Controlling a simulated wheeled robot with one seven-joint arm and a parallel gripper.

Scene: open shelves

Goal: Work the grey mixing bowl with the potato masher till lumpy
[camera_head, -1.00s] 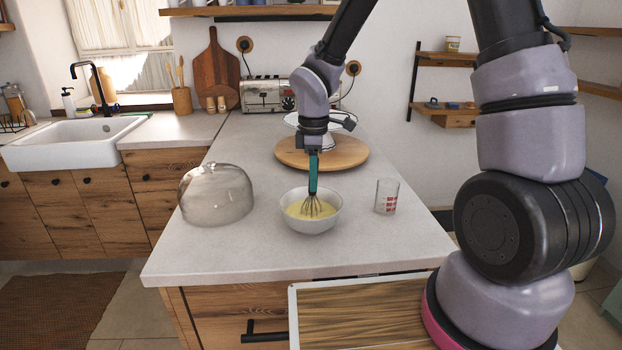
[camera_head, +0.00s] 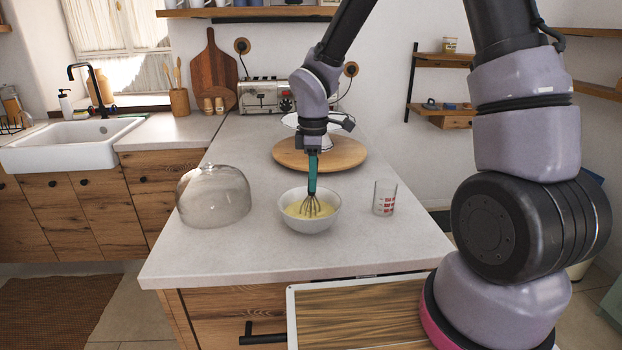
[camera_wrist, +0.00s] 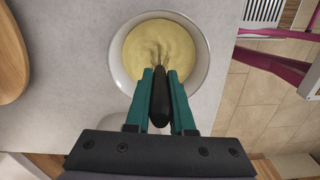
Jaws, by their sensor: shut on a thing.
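The grey mixing bowl (camera_head: 294,222) stands on the worktop and holds a yellow mixture (camera_head: 296,209). It also shows in the wrist view (camera_wrist: 203,60). My gripper (camera_head: 312,170) is above the bowl, pointing down, and is shut on the dark handle (camera_wrist: 159,98) of a utensil. In the head view the utensil has a wire whisk head (camera_head: 311,206), which does not look like a potato masher. Its lower wires are in the yellow mixture, inside the bowl.
A measuring cup (camera_head: 385,198) stands right of the bowl. A glass dome (camera_head: 213,196) is to its left. A round wooden board (camera_head: 345,156) with a white stand lies behind, near a toaster (camera_head: 262,96). The worktop in front of the bowl is clear.

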